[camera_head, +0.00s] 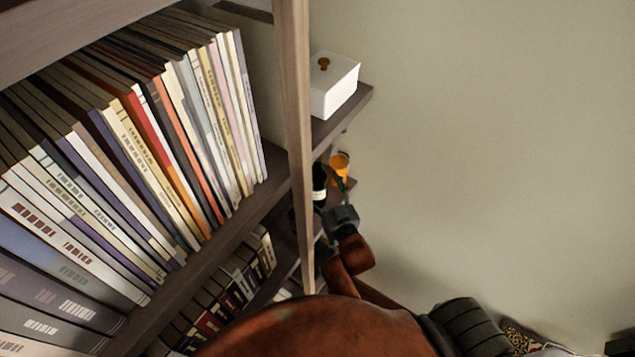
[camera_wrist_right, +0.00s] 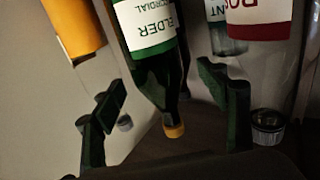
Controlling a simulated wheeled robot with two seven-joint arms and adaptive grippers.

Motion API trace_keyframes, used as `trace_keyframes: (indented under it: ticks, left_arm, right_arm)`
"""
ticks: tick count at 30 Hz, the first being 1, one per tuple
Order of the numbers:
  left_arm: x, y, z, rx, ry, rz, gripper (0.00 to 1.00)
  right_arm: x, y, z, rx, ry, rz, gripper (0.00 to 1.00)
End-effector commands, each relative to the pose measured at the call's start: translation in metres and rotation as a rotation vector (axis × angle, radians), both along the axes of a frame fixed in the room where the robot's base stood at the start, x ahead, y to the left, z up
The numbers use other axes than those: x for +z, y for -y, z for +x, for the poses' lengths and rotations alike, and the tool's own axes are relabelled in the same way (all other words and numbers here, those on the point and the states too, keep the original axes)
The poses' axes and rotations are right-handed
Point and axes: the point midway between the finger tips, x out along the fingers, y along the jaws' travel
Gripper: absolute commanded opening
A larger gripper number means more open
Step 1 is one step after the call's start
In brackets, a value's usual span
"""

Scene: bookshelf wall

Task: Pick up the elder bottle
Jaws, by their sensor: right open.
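The elder bottle (camera_wrist_right: 155,70) is dark green with a white "ELDER CORDIAL" label and an orange-yellow cap. It appears upside down in the right wrist view. My right gripper (camera_wrist_right: 162,90) is open, with one finger on each side of the bottle in that picture; I cannot tell whether either touches it. In the head view, my right gripper (camera_head: 338,190) is at a lower shelf behind the wooden upright, beside a dark bottle (camera_head: 319,182) with a white label, partly hidden by the upright. My left gripper is not in view.
An orange object (camera_wrist_right: 74,25) stands left of the elder bottle in the wrist view. Other labelled bottles, including a clear one with a red label (camera_wrist_right: 258,30), crowd its right. The wooden upright (camera_head: 294,120), books (camera_head: 150,140) and white box (camera_head: 334,88) are near my arm.

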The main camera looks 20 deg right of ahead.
Motion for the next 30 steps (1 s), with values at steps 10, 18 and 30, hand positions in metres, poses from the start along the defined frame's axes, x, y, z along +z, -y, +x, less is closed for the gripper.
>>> trace_keyframes:
  ticks: [10, 18, 30]
  left_arm:
    - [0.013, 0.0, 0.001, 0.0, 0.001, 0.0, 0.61]
    - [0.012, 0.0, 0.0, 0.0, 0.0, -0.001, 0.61]
    - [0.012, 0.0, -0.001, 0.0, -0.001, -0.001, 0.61]
  right_arm:
    - [0.002, 0.004, 0.033, 0.0, 0.001, 0.0, 0.67]
    - [0.001, 0.004, 0.033, 0.0, 0.0, 0.0, 0.6]
    - [0.001, 0.004, 0.032, 0.0, 0.0, 0.0, 0.32]
